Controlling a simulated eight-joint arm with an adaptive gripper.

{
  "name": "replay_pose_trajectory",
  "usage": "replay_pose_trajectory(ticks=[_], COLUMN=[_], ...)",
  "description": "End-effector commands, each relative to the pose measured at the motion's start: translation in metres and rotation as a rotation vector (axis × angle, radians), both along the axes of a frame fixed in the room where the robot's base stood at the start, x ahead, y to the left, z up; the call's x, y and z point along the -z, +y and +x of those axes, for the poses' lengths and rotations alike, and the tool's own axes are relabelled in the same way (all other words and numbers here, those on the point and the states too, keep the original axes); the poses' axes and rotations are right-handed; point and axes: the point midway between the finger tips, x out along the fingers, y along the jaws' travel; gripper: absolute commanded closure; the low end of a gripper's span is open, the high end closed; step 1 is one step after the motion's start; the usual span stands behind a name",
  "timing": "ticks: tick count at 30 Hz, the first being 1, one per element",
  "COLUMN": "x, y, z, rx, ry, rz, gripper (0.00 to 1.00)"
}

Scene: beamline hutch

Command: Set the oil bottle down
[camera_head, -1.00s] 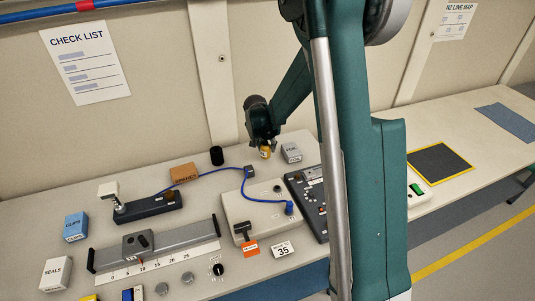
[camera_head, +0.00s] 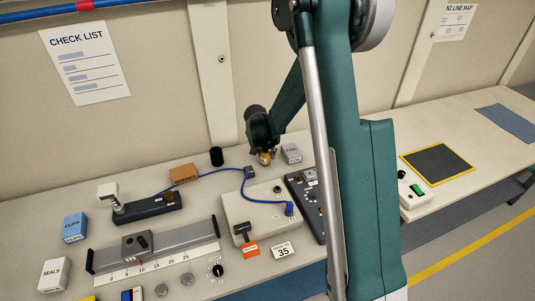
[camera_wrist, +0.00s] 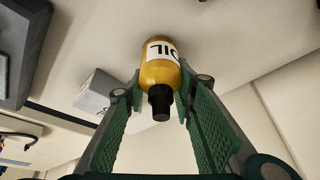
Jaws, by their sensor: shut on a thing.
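The oil bottle is yellow with a white "OIL" label and a black cap; it shows clearly in the wrist view (camera_wrist: 160,75). In the head view the bottle (camera_head: 265,158) is small, at the lower end of my gripper (camera_head: 263,149). In the wrist view my gripper (camera_wrist: 160,98) is shut on the bottle, one green-padded finger on each side, the cap pointing toward the camera. The bottle is near the back of the bench (camera_head: 190,215), by the grey box. I cannot tell whether its base touches the bench top.
A grey box (camera_head: 291,153) stands close to the right of the bottle. A blue cable (camera_head: 220,171) runs to a beige unit (camera_head: 254,211) in front. A black cylinder (camera_head: 216,156) and a brown box (camera_head: 184,174) are left. A dark yellow-edged mat (camera_head: 437,163) lies on the right bench.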

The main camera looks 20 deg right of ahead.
Motion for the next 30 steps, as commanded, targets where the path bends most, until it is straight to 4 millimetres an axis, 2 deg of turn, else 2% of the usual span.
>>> replay_pose_trajectory(ticks=[8,9,12,23,30], x=[0.004,0.003,0.003,0.002,-0.007], y=[0.000,0.000,0.000,0.000,0.002], z=[0.000,0.000,0.000,0.000,-0.002], rx=[0.000,0.000,0.000,0.000,0.000], ry=[0.000,0.000,0.000,0.000,0.000], rz=[0.000,0.000,0.000,0.000,0.000], gripper=[0.86,0.68,0.58,0.58,0.58])
